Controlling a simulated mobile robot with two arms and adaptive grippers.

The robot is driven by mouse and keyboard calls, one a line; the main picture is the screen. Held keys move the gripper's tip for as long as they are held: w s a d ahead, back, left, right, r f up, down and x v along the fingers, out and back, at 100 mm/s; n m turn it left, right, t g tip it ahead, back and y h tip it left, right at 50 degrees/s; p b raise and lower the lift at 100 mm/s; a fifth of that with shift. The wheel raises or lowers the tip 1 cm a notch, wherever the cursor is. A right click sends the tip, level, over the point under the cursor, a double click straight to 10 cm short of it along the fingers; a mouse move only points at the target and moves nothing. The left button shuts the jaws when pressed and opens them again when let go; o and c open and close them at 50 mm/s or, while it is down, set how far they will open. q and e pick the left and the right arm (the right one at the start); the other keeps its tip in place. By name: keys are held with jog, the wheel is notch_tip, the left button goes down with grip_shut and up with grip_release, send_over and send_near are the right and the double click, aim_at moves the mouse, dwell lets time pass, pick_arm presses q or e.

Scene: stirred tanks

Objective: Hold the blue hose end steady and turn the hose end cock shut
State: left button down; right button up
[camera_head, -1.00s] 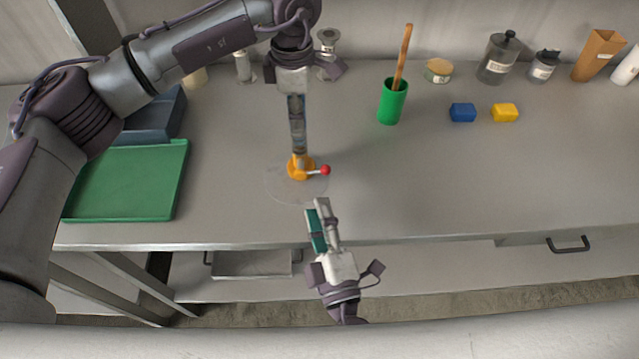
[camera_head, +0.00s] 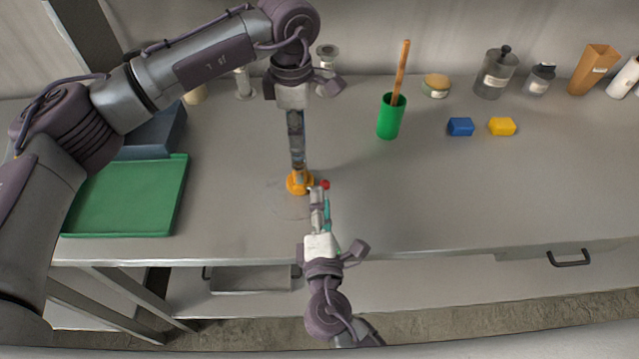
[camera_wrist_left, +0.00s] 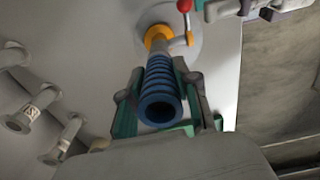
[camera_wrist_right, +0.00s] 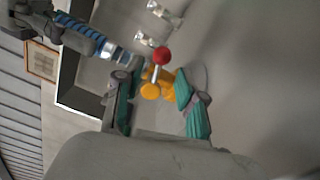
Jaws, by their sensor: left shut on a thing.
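The blue ribbed hose end (camera_wrist_left: 160,95) stands upright between the fingers of my left gripper (camera_head: 297,130), which is shut on it. Below it is the orange hose end cock (camera_head: 299,184), close above the bench. Its lever ends in a red ball (camera_head: 325,184) and points right in the head view. My right gripper (camera_head: 322,193) is beside the cock on its front right. In the right wrist view its fingers are open, with the red ball (camera_wrist_right: 162,56) and orange cock (camera_wrist_right: 152,90) showing between them. I cannot tell whether a finger touches the lever.
A green tray (camera_head: 125,200) lies on the left of the bench. A green cup (camera_head: 390,118) with a wooden stick, a blue block (camera_head: 461,127) and a yellow block (camera_head: 502,126) stand to the right. Jars line the back. The bench front right is clear.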

aim_at(320, 184)
jog(key=shift+w, duration=2.35)
grip_shut()
